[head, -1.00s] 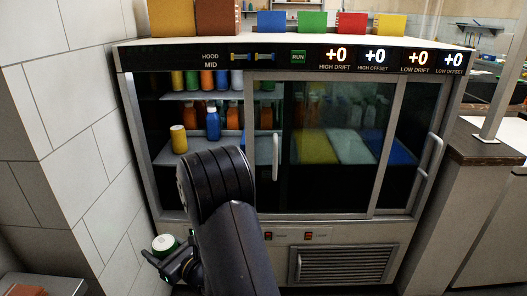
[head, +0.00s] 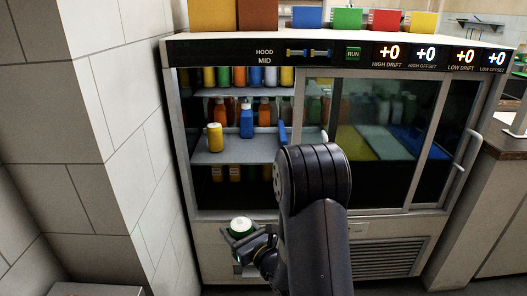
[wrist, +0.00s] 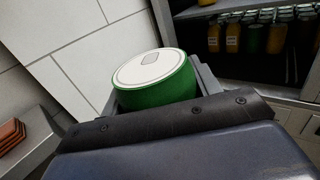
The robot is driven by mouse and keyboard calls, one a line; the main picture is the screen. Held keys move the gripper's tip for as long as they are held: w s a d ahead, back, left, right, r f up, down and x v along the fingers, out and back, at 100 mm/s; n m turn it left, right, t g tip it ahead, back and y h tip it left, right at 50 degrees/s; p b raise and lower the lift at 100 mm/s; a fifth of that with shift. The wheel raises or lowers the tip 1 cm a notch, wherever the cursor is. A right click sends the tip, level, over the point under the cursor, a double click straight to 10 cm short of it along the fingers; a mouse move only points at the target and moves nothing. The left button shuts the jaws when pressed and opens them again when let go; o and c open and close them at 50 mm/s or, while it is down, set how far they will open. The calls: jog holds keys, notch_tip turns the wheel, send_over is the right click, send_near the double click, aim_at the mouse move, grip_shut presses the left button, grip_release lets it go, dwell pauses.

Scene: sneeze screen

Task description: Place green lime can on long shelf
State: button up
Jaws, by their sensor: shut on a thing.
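The green can (head: 241,227) with a white lid is held in my gripper (head: 244,238), in front of the cabinet's lower left. In the wrist view the can (wrist: 153,80) sits between the jaws, its lid facing the camera, and my gripper (wrist: 160,95) is shut on it. The long shelf is probably the grey middle shelf (head: 215,157) inside the open left side of the cabinet, above and behind the can.
The sliding glass door (head: 370,150) covers the cabinet's right part. An upper shelf (head: 210,92) holds several bottles, and more cans stand low inside. A tiled wall (head: 140,120) is close on the left. A blue upright piece (head: 282,134) stands by the opening's right side.

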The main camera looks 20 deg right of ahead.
jog(key=shift+r, duration=0.1)
dwell(0.3)
notch_tip(320, 180, up, 13)
jog(key=p, duration=1.3)
jog(key=shift+r+p, duration=0.2)
jog(key=shift+p, duration=0.1)
